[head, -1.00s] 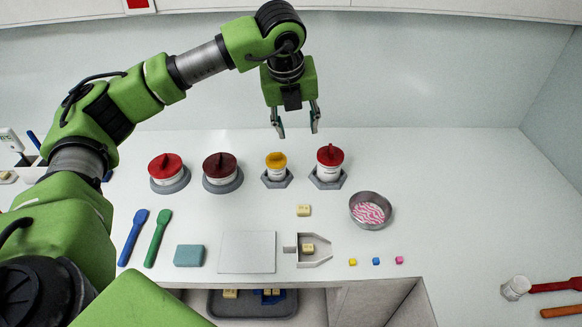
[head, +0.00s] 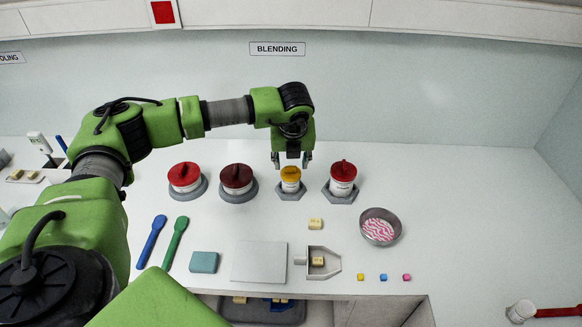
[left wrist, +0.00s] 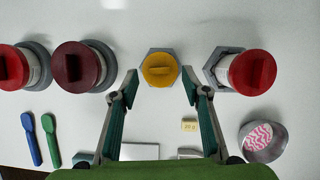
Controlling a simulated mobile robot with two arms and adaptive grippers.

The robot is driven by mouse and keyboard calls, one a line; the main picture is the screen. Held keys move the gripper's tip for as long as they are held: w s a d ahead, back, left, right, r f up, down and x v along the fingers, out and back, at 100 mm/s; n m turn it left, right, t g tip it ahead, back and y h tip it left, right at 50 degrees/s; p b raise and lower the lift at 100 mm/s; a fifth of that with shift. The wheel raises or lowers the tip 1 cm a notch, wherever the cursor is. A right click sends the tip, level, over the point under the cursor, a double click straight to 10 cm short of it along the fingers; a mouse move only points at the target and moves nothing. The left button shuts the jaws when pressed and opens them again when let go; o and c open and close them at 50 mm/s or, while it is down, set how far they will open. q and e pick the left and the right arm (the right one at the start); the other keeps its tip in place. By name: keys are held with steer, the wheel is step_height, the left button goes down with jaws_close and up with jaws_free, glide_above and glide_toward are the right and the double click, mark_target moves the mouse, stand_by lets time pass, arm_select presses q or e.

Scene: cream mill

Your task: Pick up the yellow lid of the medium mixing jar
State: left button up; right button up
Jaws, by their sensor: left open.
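The yellow lid (head: 290,173) sits on a small white jar (head: 291,186), which stands on a grey hexagonal base (head: 291,198). My left gripper (head: 291,160) is open and empty, just above the yellow lid in the head view. In the left wrist view the yellow lid (left wrist: 160,69) shows from above, with a raised bar handle. The open fingertips (left wrist: 160,84) are spread on either side of it, apart from it. My right gripper is not in view.
A red-lidded jar (head: 343,179) stands close to the right on its own hexagonal base. A dark red-lidded jar (head: 237,181) and another red-lidded jar (head: 184,178) stand to the left. A round metal dish (head: 380,227) is at the right. Free counter lies between the jars and the grey plate (head: 259,262).

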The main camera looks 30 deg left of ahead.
arm_select(q)
steer(key=shift+x, duration=1.3)
steer(key=c, duration=0.8)
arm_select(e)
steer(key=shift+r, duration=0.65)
arm_select(q)
steer(key=shift+c, duration=0.2)
steer(key=shift+r, duration=0.15)
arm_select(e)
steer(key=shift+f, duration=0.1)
arm_select(q)
steer(key=shift+r, duration=0.6)
steer(key=s+d+r+b, duration=0.6)
steer(key=s+d+r, duration=0.1)
steer(key=s+r, duration=0.5)
steer(key=shift+r, duration=0.7)
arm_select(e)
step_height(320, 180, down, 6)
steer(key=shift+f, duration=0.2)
arm_select(q)
steer(key=shift+d+r, duration=0.1)
